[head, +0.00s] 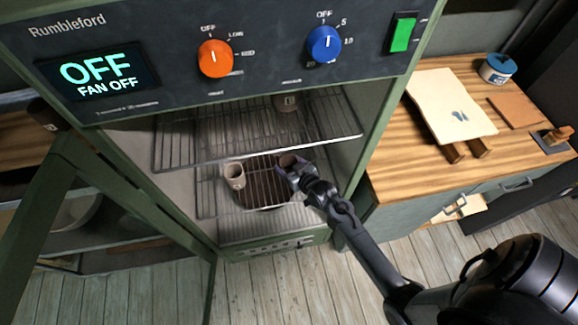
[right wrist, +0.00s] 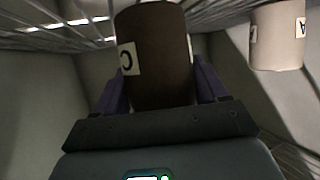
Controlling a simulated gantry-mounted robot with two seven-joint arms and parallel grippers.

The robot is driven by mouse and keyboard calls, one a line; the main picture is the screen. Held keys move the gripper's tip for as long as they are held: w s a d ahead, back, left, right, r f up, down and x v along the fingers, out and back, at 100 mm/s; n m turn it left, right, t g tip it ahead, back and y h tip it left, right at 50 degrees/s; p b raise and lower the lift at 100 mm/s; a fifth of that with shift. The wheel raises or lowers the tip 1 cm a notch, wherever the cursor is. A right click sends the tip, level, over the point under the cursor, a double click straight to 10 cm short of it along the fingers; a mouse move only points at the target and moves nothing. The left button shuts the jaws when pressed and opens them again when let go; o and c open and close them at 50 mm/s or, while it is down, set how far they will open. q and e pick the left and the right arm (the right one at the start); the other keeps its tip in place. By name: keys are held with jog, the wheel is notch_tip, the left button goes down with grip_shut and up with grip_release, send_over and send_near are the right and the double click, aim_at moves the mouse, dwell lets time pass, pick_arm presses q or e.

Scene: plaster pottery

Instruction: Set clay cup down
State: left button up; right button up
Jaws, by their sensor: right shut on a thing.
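My right gripper (head: 291,171) reaches into the open cabinet and is shut on a dark brown clay cup (head: 287,160). In the right wrist view the purple fingers (right wrist: 160,88) grip this cup (right wrist: 155,45) from both sides; it has a label reading C. The cup is over the lower wire rack (head: 212,205); I cannot tell whether it touches the rack. A lighter cup (head: 235,175) stands on that rack to its left. A pale labelled cup (right wrist: 277,38) shows at the right in the wrist view. My left gripper is out of view.
Another cup (head: 288,103) is at the back of the upper rack (head: 190,147), partly hidden by bars. The cabinet panel (head: 270,50) reads OFF, FAN OFF. Its green door (head: 115,185) is open at left. A wooden counter (head: 400,165) stands close at right.

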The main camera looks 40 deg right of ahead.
jog(key=shift+f, duration=0.25)
jog(key=o, duration=1.2)
jog(key=shift+r, duration=0.25)
jog(key=s+a+r+n+g, duration=0.1)
jog(key=s+a+r+g, duration=0.2)
jog(key=s, duration=0.5)
jog(key=s+a+r+n+g+y+p, duration=0.1)
jog(key=s+a+r+g, duration=0.2)
jog(key=s, duration=0.6)
jog(key=s+a+r+n+g+p, duration=0.1)
jog(key=s+a+r+g, duration=0.2)
jog(key=s, duration=0.6)
jog(key=shift+s+a+r+g+y, duration=0.15)
jog(key=shift+a+r+g+y, duration=0.05)
jog(key=shift+a+r, duration=0.55)
jog(key=shift+s+a+r+g+y, duration=0.1)
jog(key=shift+a+r+g+y, duration=0.1)
jog(key=shift+a+r, duration=0.45)
